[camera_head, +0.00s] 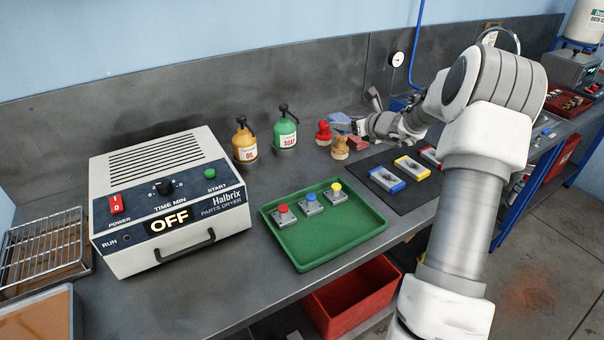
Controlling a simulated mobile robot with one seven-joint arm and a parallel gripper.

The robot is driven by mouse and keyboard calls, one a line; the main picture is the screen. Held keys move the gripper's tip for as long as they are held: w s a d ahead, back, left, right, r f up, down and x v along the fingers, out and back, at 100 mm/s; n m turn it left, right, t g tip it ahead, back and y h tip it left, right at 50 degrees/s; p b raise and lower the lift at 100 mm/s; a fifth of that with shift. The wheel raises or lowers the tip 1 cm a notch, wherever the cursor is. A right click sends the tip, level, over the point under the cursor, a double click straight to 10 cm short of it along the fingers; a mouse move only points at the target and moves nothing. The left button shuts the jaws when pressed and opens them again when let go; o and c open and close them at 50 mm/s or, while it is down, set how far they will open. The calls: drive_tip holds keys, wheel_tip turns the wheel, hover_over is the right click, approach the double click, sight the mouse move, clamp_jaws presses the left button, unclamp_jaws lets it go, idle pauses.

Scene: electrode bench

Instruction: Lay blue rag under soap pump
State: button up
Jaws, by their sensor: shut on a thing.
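The soap pump (285,133) is a green bottle with a dark pump head and a white label. It stands upright on the grey bench, right of the yellow oil pump (244,142). My gripper (358,126) is right of the soap pump, beyond the red and tan stamps, with its fingers toward the left. The fingers are small in the picture and partly hidden by the wrist. I cannot tell whether the rag touches the bench.
A red stamp (323,133) and a tan stamp (340,148) stand between the soap pump and my gripper. A green tray (345,240) with three button blocks lies in front. A parts dryer (170,200) stands left. A dark mat (385,160) lies right.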

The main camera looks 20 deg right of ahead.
drive_tip(key=shift+w+a+f, duration=0.1)
drive_tip(key=shift+f, duration=0.55)
drive_tip(key=b, duration=0.3)
hover_over(305, 170)
wheel_tip(305, 170, down, 7)
drive_tip(key=shift+w+r, duration=0.1)
drive_tip(key=shift+r, duration=0.05)
drive_tip(key=shift+f+b, duration=0.4)
drive_tip(key=shift+f, duration=1.6)
drive_tip(key=shift+f+b, duration=0.4)
drive_tip(key=shift+b, duration=0.05)
drive_tip(key=shift+f+b, duration=0.25)
drive_tip(key=shift+b, duration=0.1)
drive_tip(key=o, duration=1.4)
drive_tip(key=shift+c, duration=0.2)
